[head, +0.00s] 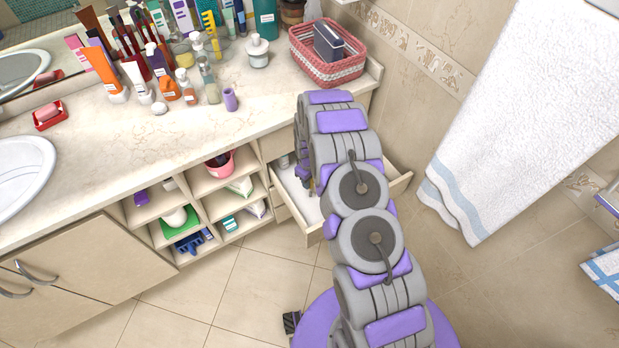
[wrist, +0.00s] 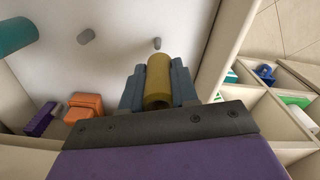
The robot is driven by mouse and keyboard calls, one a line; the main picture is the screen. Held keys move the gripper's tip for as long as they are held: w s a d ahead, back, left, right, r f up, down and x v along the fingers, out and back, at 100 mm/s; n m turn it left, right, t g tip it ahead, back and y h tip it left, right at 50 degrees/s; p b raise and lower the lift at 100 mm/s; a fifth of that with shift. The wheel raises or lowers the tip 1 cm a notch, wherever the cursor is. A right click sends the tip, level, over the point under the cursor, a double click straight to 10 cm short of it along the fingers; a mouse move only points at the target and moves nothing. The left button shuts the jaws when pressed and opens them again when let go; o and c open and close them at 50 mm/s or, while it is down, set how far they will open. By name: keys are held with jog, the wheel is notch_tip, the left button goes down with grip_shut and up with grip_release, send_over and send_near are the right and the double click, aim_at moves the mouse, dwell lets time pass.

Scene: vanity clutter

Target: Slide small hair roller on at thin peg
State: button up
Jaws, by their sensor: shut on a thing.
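In the wrist view, my gripper (wrist: 157,76) is shut on a small olive-yellow hair roller (wrist: 158,84), with a blue-grey finger on each side. The thin peg (wrist: 157,44) stands out from the pale drawer floor just beyond the roller's far end. The roller looks apart from it and not around it, though the exact gap is hard to judge. A thicker grey peg (wrist: 85,37) stands to the left. A larger teal roller (wrist: 16,34) is at the upper left.
The open drawer (head: 290,213) encloses my gripper; its side wall (wrist: 229,45) is close on the right in the wrist view. An orange item (wrist: 84,107) and a purple item (wrist: 41,119) lie at the left. Open shelves (head: 190,201) adjoin the drawer.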

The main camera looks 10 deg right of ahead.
aim_at(311, 185)
jog(key=shift+d+f+b, duration=0.2)
jog(key=shift+f, duration=0.55)
jog(key=shift+d+f+b, duration=0.15)
jog(key=shift+f, duration=0.85)
jog(key=shift+a, duration=0.1)
jog(key=shift+a, duration=0.15)
jog(key=shift+f+b, duration=0.7)
jog(key=shift+f, duration=1.55)
jog(key=o, duration=1.1)
notch_tip(311, 185, up, 17)
jog(key=p, duration=0.3)
jog(key=shift+r, duration=0.2)
